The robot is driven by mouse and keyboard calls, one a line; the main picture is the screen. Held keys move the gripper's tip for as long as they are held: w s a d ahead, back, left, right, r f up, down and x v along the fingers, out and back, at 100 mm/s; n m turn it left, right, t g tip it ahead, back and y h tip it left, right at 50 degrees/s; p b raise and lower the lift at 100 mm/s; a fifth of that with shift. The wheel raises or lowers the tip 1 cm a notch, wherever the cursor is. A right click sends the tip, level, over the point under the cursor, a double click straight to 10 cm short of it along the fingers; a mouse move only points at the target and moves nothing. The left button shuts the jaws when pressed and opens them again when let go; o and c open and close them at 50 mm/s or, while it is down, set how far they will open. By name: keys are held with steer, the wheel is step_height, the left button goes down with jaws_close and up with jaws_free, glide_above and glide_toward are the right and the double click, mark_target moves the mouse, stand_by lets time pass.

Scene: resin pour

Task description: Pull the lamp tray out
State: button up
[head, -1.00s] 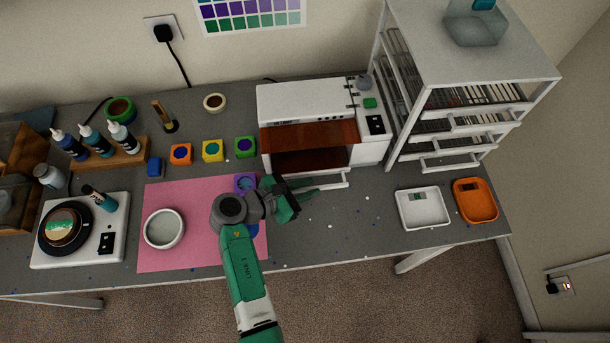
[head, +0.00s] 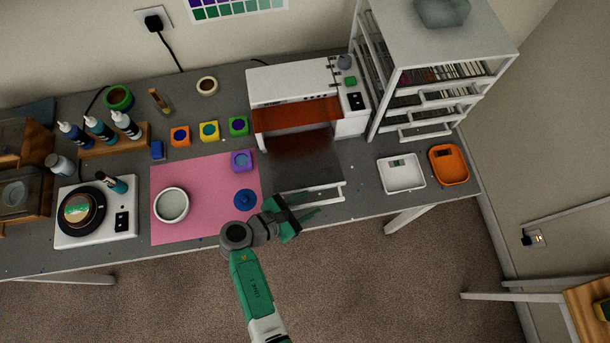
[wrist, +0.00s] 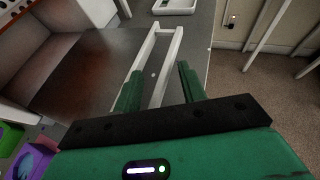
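The lamp tray (head: 303,158) is a dark flat plate drawn well out of the white lamp box (head: 287,84), under its raised red-brown door (head: 296,115). Its white front handle (head: 332,193) lies near the table's front edge. My gripper (head: 308,203) is at the handle. In the wrist view, the fingers (wrist: 158,86) stand apart on either side of the handle bar (wrist: 166,65), with visible gaps. The tray's dark surface also shows in the wrist view (wrist: 85,75), left of the fingers. Part of the handle is hidden behind my gripper in the head view.
A pink mat (head: 190,225) with a white cup (head: 171,205) and a blue pot (head: 245,199) lies left of the tray. A white scale (head: 402,179) and an orange tray (head: 449,165) stand right. A rack (head: 432,50) rises behind them. The floor in front is open.

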steer(key=shift+a+r, duration=0.1)
steer(key=shift+r, duration=0.05)
steer(key=v, duration=0.7)
steer(key=shift+s+a, duration=0.2)
steer(key=shift+a, duration=0.05)
